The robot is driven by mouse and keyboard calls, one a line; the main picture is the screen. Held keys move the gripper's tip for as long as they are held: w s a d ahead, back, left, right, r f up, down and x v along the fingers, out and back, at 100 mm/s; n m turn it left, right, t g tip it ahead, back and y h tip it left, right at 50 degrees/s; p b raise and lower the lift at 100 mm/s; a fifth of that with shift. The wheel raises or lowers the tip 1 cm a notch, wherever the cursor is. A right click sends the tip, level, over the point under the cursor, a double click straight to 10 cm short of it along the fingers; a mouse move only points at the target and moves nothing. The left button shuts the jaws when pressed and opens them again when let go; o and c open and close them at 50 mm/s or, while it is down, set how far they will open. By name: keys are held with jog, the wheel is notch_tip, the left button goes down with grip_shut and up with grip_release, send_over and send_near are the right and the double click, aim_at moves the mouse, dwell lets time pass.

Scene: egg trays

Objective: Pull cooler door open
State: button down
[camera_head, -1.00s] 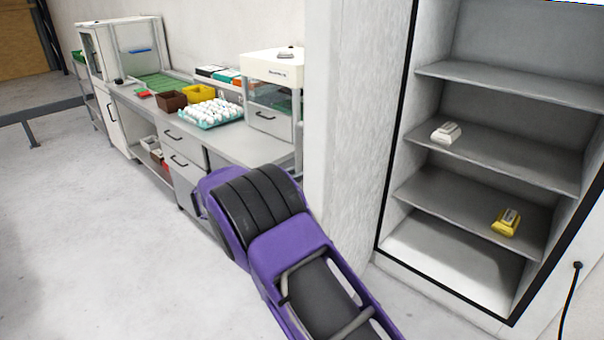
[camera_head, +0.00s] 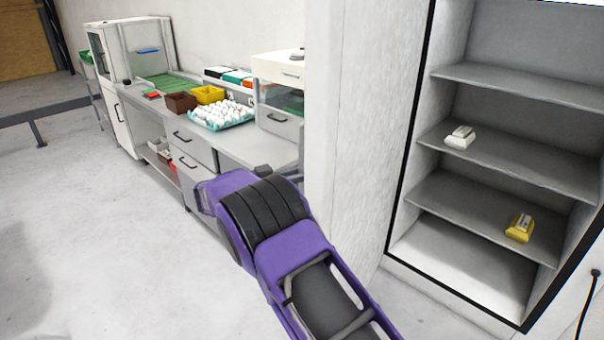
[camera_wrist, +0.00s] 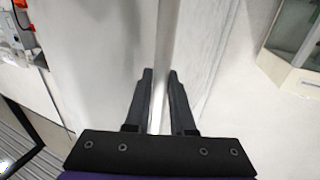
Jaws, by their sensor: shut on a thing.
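The cooler (camera_head: 412,250) stands at the right with its shelves in plain view. Its white door (camera_head: 345,150) stands open at the left of the black-edged opening, as a tall upright panel. My purple arm reaches behind the door's left edge, so my gripper is hidden in the head view. In the wrist view my gripper (camera_wrist: 161,75) has its two dark fingers on either side of a narrow, pale vertical bar along the door (camera_wrist: 205,50). It is shut on this bar, which looks like the door handle.
A white device (camera_head: 460,137) and a yellow device (camera_head: 519,228) lie on cooler shelves. Behind the arm is a grey bench (camera_head: 255,150) with an egg tray (camera_head: 222,125), a brown bin (camera_head: 180,102) and a yellow bin (camera_head: 208,95). The floor (camera_head: 90,230) at left is clear.

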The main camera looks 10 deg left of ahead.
jog(key=c, duration=0.8)
grip_release()
jog(key=shift+o, duration=0.2)
jog(key=v, duration=1.7)
jog(key=shift+b, duration=0.45)
jog(key=shift+a, duration=0.15)
